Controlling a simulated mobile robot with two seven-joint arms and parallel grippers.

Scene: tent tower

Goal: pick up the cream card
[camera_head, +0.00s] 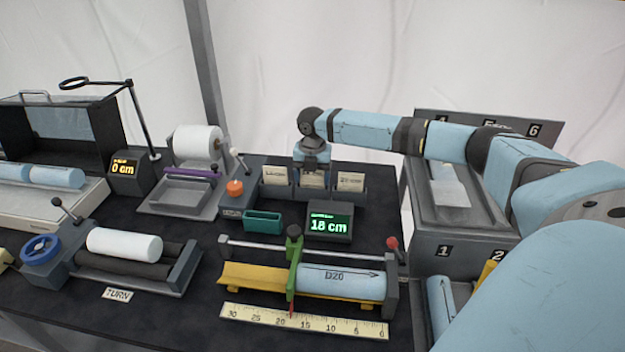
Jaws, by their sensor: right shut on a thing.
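Three small cream cards with print stand in a row of dark holders at the back of the table: a left card (275,175), a middle card (313,181) and a right card (351,181). My right gripper (312,170) points down over the middle holder and is shut on the middle card's upper part. The gripper hides the top of that card. The card still sits at the height of its neighbours, in or just at its holder. The print is too small to read. My left gripper is out of view.
A display reading 18 cm (329,225) stands in front of the holders, beside a teal tray (262,221). A measuring rig holds a blue core (342,281) above a yellow ruler (300,323). A white roll (198,142) and rollers are left. A numbered rack (455,243) is right.

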